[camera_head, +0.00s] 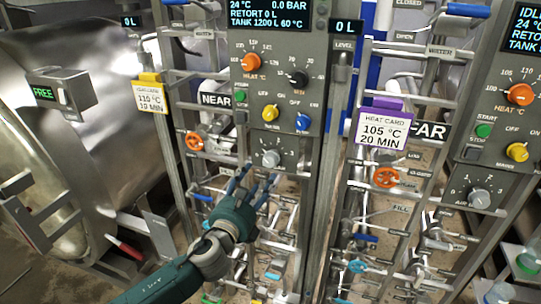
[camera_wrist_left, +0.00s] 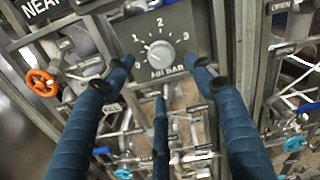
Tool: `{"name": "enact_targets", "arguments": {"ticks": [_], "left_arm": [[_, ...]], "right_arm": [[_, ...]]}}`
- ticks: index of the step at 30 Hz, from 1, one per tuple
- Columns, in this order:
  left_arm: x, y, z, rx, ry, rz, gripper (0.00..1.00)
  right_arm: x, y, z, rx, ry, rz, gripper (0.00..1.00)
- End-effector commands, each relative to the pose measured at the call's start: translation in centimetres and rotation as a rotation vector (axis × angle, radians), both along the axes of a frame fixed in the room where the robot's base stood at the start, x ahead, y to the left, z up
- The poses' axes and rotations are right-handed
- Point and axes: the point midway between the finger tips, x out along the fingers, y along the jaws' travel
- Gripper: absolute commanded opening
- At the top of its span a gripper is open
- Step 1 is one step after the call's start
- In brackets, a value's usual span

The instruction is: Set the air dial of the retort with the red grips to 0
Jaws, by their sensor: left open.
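The grey air dial (camera_head: 271,158) sits at the bottom of the near control panel. In the left wrist view the same air dial (camera_wrist_left: 160,53) shows 1, 2 and 3 around it and AIR BAR below. My left gripper (camera_head: 250,183) is open and empty, just below and in front of the dial. In the left wrist view its blue fingers (camera_wrist_left: 162,75) are spread on both sides of and below the dial, with no clear contact. A red grip (camera_head: 125,248) shows at lower left. My right gripper is not in view.
An orange heat knob (camera_head: 251,62), a black knob (camera_head: 298,78), a yellow knob (camera_head: 270,113) and a blue knob (camera_head: 303,122) sit above the dial. Pipes and orange handwheels (camera_head: 195,141) flank the panel. The far panel has another air dial (camera_head: 480,198).

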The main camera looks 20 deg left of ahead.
Motion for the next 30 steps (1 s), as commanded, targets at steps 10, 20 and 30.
{"name": "enact_targets", "arguments": {"ticks": [10, 20, 30], "left_arm": [[6.1, -0.2, 0.1, -0.005, 0.0, 0.003, 0.55], [10.0, -0.3, -0.1, -0.005, 0.002, 0.003, 0.55], [10.4, -0.4, -0.2, -0.006, 0.002, 0.0, 0.55]], "right_arm": [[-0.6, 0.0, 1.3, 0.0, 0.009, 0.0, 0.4], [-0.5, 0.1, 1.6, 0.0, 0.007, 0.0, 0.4], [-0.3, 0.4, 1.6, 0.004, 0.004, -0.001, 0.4]]}}
